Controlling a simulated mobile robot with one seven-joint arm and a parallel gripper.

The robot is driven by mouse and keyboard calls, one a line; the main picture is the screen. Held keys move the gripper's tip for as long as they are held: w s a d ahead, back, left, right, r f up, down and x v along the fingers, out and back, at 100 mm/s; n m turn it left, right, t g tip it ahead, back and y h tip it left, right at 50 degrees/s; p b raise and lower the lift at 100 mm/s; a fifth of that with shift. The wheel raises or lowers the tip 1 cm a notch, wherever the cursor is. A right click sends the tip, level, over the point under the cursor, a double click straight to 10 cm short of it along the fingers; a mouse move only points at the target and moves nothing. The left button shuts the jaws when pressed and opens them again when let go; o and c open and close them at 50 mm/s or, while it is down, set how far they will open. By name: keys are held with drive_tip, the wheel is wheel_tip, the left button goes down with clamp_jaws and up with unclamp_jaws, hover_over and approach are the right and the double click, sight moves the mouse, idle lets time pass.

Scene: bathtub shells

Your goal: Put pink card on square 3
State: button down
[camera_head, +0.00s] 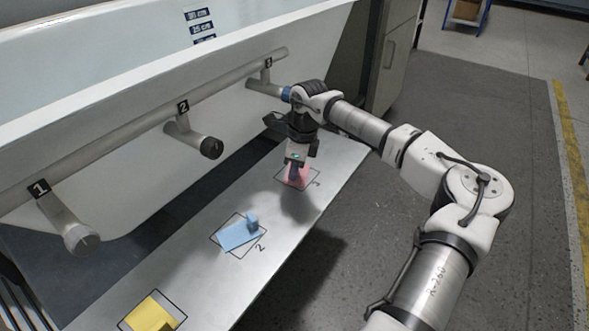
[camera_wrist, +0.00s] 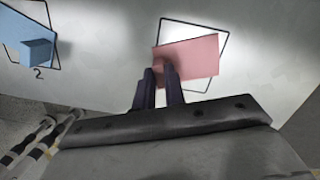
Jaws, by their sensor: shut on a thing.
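The pink card (camera_wrist: 198,58) is a flat pink piece with a small raised grip. It lies over the outlined square 3 (camera_wrist: 203,24), turned relative to the outline, with an edge slightly past the square's left side in the wrist view. Whether it touches the board I cannot tell. My gripper (camera_wrist: 164,76) is shut on the pink card's grip, which the fingers partly hide. In the head view my gripper (camera_head: 295,172) points down over square 3, and the pink card (camera_head: 299,177) shows around the fingers.
A blue card (camera_head: 238,235) lies turned on square 2, and a yellow card (camera_head: 150,315) lies on a square at the near end of the pale board (camera_head: 200,270). Numbered pipe stubs (camera_head: 207,147) stick out from the white tub above the board.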

drive_tip(key=c, duration=1.5)
unclamp_jaws()
drive_tip(key=shift+f, duration=0.15)
drive_tip(key=r+p, duration=0.1)
drive_tip(key=r, duration=0.3)
drive_tip(key=d+r+p, duration=0.1)
drive_tip(key=r, duration=0.3)
drive_tip(key=r+p, duration=0.2)
drive_tip(key=r, duration=0.2)
drive_tip(key=shift+s+d+r, duration=0.1)
drive_tip(key=shift+s+d, duration=0.1)
drive_tip(key=shift+d, duration=0.2)
